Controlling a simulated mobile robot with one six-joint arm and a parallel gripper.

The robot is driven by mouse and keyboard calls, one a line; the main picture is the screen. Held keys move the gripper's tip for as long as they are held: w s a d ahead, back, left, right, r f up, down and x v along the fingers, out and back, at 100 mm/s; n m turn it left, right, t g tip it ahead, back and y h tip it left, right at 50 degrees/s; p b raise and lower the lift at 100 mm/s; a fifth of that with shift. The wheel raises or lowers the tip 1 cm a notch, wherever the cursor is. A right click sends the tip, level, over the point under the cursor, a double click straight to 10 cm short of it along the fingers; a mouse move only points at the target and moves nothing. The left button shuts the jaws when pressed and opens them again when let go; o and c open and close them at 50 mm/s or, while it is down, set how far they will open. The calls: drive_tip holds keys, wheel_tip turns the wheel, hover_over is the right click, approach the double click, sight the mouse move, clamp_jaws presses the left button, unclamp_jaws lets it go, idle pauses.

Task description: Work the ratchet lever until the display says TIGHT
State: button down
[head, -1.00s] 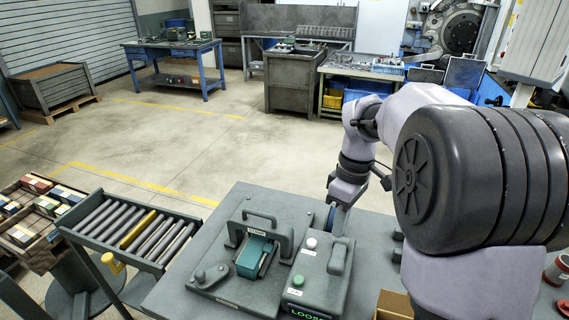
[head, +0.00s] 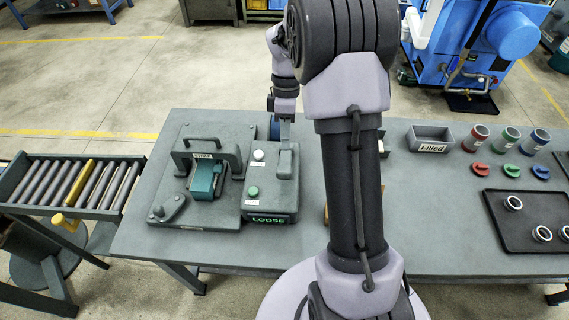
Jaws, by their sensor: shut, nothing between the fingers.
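The ratchet lever (head: 285,162) is a grey upright handle on the right side of a grey control box (head: 270,190). The display (head: 268,219) on the box front reads LOOSE in green letters. A teal block (head: 204,182) sits left of the box, under a frame with a label that seems to read STRAP. My gripper (head: 284,112) points down at the far end of the lever. It is shut and empty. Its fingertips are small here, and I cannot tell whether they touch the lever.
A white button (head: 259,155) and a green button (head: 253,191) are on the box top. A roller conveyor (head: 75,185) stands at the left. A bin marked Filled (head: 430,138), colored cups and a black tray (head: 490,215) with rings lie at the right. My arm hides the table's middle.

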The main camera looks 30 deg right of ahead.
sight(285, 179)
drive_tip(key=b+x, duration=0.2)
drive_tip(key=x, duration=0.5)
drive_tip(key=shift+f, duration=0.15)
drive_tip(key=f+b, duration=0.1)
drive_tip(key=b, duration=0.1)
drive_tip(key=s+f+t+b, duration=0.1)
drive_tip(key=b, duration=0.1)
drive_tip(key=a+f+h+b, duration=0.1)
drive_tip(key=shift+s+f+t+b, duration=0.15)
drive_tip(key=shift+s+t+b, duration=0.05)
drive_tip(key=shift+t+b, duration=0.2)
drive_tip(key=shift+s+a+f, duration=0.15)
drive_tip(key=shift+s+f, duration=0.2)
drive_tip(key=shift+f, duration=0.1)
drive_tip(key=shift+s+f, duration=0.1)
